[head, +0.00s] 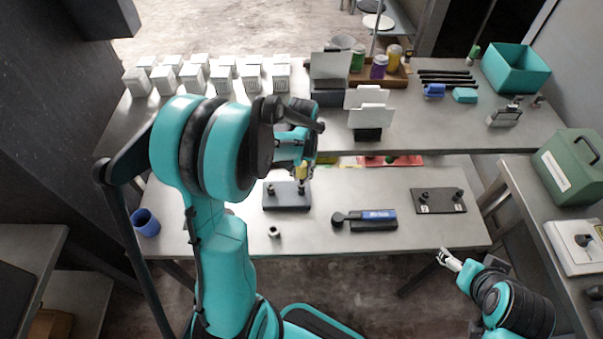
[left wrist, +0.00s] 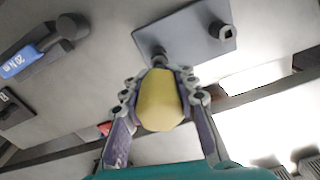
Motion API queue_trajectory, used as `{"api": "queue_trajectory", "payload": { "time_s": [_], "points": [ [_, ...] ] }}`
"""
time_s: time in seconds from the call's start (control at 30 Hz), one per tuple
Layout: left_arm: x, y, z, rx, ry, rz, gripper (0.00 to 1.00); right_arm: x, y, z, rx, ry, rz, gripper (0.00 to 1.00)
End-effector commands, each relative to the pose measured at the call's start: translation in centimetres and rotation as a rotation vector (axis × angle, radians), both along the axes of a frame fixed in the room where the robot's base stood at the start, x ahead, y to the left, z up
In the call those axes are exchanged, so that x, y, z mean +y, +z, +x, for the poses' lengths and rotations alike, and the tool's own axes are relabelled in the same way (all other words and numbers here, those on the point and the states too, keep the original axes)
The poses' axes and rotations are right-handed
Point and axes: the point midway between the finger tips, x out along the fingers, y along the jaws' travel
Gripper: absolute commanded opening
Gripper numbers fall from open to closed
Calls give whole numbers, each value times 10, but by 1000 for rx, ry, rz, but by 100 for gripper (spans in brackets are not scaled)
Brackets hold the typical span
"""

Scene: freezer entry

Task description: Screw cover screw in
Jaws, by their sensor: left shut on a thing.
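My left gripper (head: 297,160) is shut on a yellow handle (head: 301,172), held above a dark plate (head: 287,203). The handle also shows between the fingers in the left wrist view (left wrist: 160,100). The plate carries a screw (head: 270,188) at its left and another post at its right, close below the yellow handle. In the left wrist view the plate (left wrist: 190,38) shows a screw (left wrist: 223,32) standing apart, and a dark post (left wrist: 157,57) partly hidden just beyond the handle. I cannot tell whether handle and post touch. My right gripper (head: 448,260) hangs away at the lower right; its jaws are unclear.
A black tool with a blue label (head: 380,214) and a small metal part (head: 274,232) lie on the lower bench. A second dark plate (head: 438,201) with two knobs is to the right. A blue cup (head: 146,222) stands left. White boxes (head: 196,80) line the upper shelf.

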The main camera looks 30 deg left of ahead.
Motion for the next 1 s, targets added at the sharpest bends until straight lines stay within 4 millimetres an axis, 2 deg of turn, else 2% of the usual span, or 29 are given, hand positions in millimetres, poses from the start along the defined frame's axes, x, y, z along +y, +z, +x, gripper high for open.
{"api": "queue_trajectory", "payload": {
  "time_s": [0.43,1.0],
  "points": [
    [0,-1,0,0,0,0,0,0,-2,0,0,0,0,80],
    [0,-13,0,0,0,0,0,0,-13,0,0,0,0,80]
  ]
}}
